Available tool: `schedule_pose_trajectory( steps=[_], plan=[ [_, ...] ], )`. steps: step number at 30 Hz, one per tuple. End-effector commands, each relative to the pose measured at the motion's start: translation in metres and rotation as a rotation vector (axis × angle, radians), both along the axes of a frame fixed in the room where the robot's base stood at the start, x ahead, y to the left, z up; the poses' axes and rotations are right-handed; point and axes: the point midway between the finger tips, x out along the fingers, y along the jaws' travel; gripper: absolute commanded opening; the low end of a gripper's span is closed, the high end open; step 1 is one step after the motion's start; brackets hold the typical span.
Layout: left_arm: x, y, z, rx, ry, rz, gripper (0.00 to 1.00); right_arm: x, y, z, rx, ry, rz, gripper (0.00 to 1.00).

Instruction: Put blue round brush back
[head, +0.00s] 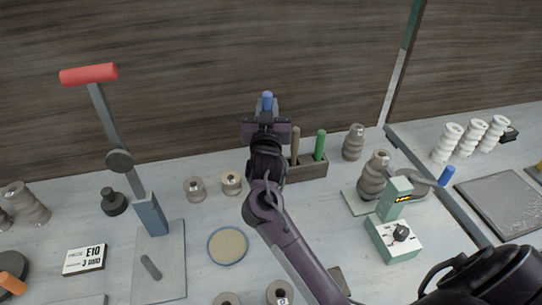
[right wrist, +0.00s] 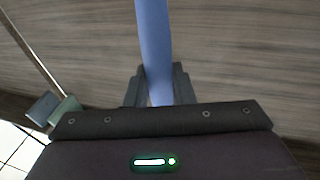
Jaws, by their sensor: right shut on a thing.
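The blue round brush (head: 267,100) is upright in my right gripper (head: 265,115), its blue end sticking up above the jaws. In the right wrist view the blue handle (right wrist: 154,50) runs up between the two fingers (right wrist: 158,88), which are shut on it. The brush's lower end is hidden behind the gripper in the head view. A dark wooden holder (head: 310,170) stands behind and to the right of my right arm, with a brown handle (head: 295,146) and a green handle (head: 319,145) upright in it. Its left part is hidden by my arm. My left gripper is not in view.
A lever press with a red grip (head: 89,74) stands at the left. A pale green device (head: 394,236) and a grey ribbed insulator (head: 374,176) stand at the right. A round blue-rimmed disc (head: 228,246) lies near the middle. A wooden wall (head: 200,60) rises behind the table.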

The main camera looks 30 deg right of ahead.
Motion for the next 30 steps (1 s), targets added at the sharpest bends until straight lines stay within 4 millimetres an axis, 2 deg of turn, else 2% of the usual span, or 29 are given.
schedule_pose_trajectory(
  steps=[1, 6, 10, 17, 24, 30],
  plan=[
    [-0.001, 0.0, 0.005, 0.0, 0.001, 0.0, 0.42, 0.0, 0.0, -0.014, -0.003, 0.007, 0.0, 0.0],
    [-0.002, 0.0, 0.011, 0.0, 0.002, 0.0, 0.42, 0.0, 0.0, -0.059, -0.003, 0.005, 0.0, 0.0],
    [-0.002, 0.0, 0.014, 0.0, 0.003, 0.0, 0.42, 0.0, 0.0, -0.086, -0.002, 0.002, 0.001, 0.0],
    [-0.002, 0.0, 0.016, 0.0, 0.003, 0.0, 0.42, 0.0, 0.0, -0.108, 0.0, -0.001, 0.0, 0.0],
    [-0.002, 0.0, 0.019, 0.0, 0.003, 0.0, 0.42, 0.0, 0.0, -0.139, 0.0, -0.001, 0.0, 0.0],
    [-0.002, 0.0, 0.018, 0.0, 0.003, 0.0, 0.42, 0.0, 0.0, -0.142, -0.001, -0.003, 0.0, 0.0]
  ],
)
